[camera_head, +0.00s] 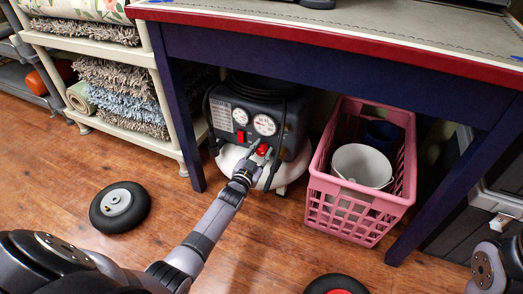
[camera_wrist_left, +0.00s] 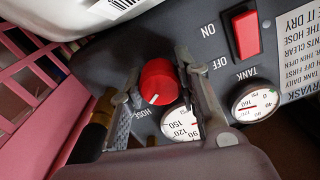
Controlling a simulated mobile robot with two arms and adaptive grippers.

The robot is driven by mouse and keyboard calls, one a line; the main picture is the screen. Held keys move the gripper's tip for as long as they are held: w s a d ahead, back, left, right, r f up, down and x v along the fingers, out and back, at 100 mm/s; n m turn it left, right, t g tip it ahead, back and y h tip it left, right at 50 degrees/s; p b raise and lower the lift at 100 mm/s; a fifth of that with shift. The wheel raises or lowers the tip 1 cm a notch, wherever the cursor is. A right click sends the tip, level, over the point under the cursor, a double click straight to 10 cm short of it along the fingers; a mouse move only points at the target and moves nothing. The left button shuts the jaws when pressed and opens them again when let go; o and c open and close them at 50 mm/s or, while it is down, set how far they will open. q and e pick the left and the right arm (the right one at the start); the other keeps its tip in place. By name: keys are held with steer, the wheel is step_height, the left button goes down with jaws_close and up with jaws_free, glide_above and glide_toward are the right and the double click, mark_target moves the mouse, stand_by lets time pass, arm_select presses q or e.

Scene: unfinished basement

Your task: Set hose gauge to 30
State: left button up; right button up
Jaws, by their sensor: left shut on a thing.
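The dark-grey air compressor (camera_head: 283,115) stands on the floor under the workbench. Its panel has two round white gauges. The hose gauge (camera_wrist_left: 180,124) is upside down in the left wrist view, with 90, 120 and 150 readable; my right-hand finger covers part of it and I cannot read its needle. The red knob (camera_wrist_left: 158,82), with a white mark, sits beside the HOSE label. My left gripper (camera_wrist_left: 154,84) is shut on the red knob, one finger at each side. In the head view the left gripper (camera_head: 256,162) reaches the panel. My right gripper is not in view.
The tank gauge (camera_wrist_left: 257,104) and a red ON/OFF switch (camera_wrist_left: 246,34) are close by the knob. A pink crate (camera_head: 345,208) with a white bucket (camera_head: 362,165) stands right of the compressor. The workbench (camera_head: 330,60) overhangs it. A shelf (camera_head: 110,50) is at left.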

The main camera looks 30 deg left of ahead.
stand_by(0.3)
arm_select(q)
steer(key=o, duration=1.2)
steer(key=shift+s, duration=0.25)
steer(key=s, duration=1.1)
steer(key=shift+s+d, duration=0.25)
steer(key=shift+d, duration=0.1)
